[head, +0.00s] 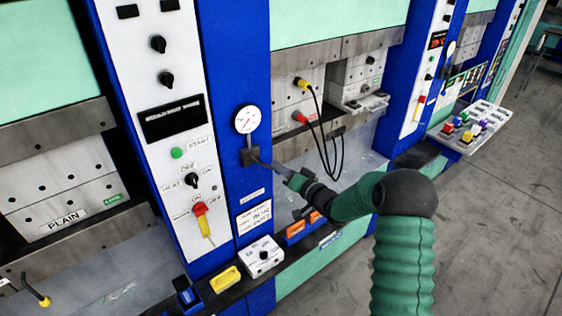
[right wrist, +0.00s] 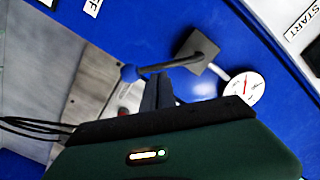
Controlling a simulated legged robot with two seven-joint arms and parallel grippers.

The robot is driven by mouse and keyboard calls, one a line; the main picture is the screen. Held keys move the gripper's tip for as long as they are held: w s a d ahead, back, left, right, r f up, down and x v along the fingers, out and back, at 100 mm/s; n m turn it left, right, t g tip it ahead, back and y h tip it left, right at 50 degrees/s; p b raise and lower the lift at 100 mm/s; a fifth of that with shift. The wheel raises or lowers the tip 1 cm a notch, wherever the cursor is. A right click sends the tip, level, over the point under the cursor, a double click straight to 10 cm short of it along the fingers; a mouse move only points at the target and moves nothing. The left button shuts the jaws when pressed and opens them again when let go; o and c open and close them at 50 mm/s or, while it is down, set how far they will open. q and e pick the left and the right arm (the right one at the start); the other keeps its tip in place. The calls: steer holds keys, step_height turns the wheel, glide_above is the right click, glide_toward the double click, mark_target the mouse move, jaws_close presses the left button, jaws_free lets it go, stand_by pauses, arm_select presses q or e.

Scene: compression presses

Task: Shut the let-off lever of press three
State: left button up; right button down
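The let-off lever (head: 268,164) is a thin grey rod on a dark block (head: 250,156), below a round white gauge on the blue column. It slants down to the right in the head view. In the right wrist view the lever (right wrist: 172,65) runs from its grey block (right wrist: 197,50) to a blue ball end. My right gripper (head: 291,178) is at the lever's free end. Its dark fingers (right wrist: 158,80) are together, with their tips at or just beside the rod. I cannot tell whether they touch it. My left gripper is out of view.
The gauge (head: 247,119) sits just above the lever's block. Black cables with yellow and red plugs (head: 302,83) hang right of the column. Grey floor is open at right.

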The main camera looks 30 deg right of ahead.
steer(key=shift+s+a+f+m+p, duration=0.1)
steer(key=shift+a+f+m+p, duration=0.15)
steer(key=shift+a+f+m, duration=0.95)
steer(key=shift+s+a+f+m+p, duration=0.15)
steer(key=shift+a+m+p, duration=0.1)
steer(key=shift+m, duration=1.8)
steer(key=shift+w+a+f+m+p, duration=0.1)
steer(key=shift+a+f+m+p, duration=0.15)
steer(key=shift+a+f+m, duration=0.95)
steer(key=shift+d+r+m, duration=0.45)
steer(key=shift+r+m, duration=0.05)
steer(key=shift+m, duration=0.05)
